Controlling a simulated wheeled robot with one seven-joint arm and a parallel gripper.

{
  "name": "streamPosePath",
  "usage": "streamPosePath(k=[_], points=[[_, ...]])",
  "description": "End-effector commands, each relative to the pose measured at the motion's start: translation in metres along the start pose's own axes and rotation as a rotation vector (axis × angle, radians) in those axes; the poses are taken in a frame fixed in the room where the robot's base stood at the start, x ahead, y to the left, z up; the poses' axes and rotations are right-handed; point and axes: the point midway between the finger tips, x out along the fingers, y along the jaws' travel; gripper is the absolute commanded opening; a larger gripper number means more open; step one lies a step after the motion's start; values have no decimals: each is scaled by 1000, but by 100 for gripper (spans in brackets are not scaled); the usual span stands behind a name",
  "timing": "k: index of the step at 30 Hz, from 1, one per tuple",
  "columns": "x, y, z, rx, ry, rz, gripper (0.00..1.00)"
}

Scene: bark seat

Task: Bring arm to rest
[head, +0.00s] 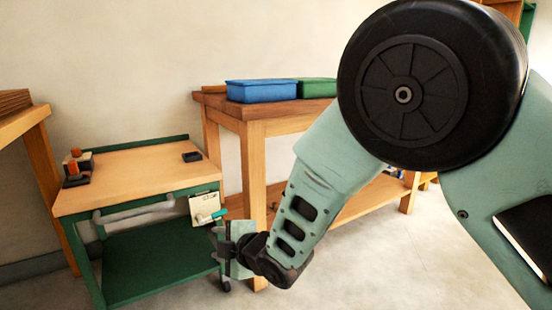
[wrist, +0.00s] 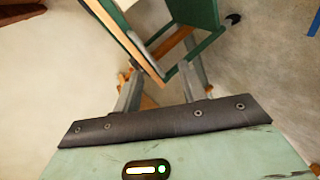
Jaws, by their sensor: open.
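My arm (head: 340,165) reaches down from the right side of the head view, bent at a large black joint. My gripper (head: 220,257) hangs at its lower end, in front of the right side of a green cart (head: 150,270). In the wrist view my gripper (wrist: 163,80) shows two grey fingers spread apart, with nothing held between them. The cart also shows beyond the fingers in the wrist view (wrist: 206,14). The gripper's exact distance from the cart is hard to tell.
The cart's wooden top (head: 135,175) bears a small black object (head: 192,157) and black-and-orange items (head: 77,167). A clipboard (head: 204,206) hangs on its side. A wooden workbench (head: 254,160) behind carries a blue bin (head: 262,91) and a green bin (head: 317,88). The floor (head: 390,265) at lower right is clear.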

Motion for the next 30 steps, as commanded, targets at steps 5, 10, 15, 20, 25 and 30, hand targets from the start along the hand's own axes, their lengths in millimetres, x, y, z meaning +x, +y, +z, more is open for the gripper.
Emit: streamPosePath(k=[5, 10, 15, 20, 25, 30], points=[[-38, 2, 12, 224, -107, -108, 41], [-106, -9, 18, 530, -268, -267, 41], [-204, -39, 14, 843, -499, -449, 41], [-284, -68, 9, 1026, -712, -557, 41], [-352, -93, 6, 1145, -916, -615, 41], [-399, -94, -2, 1207, -1052, -636, 41]])
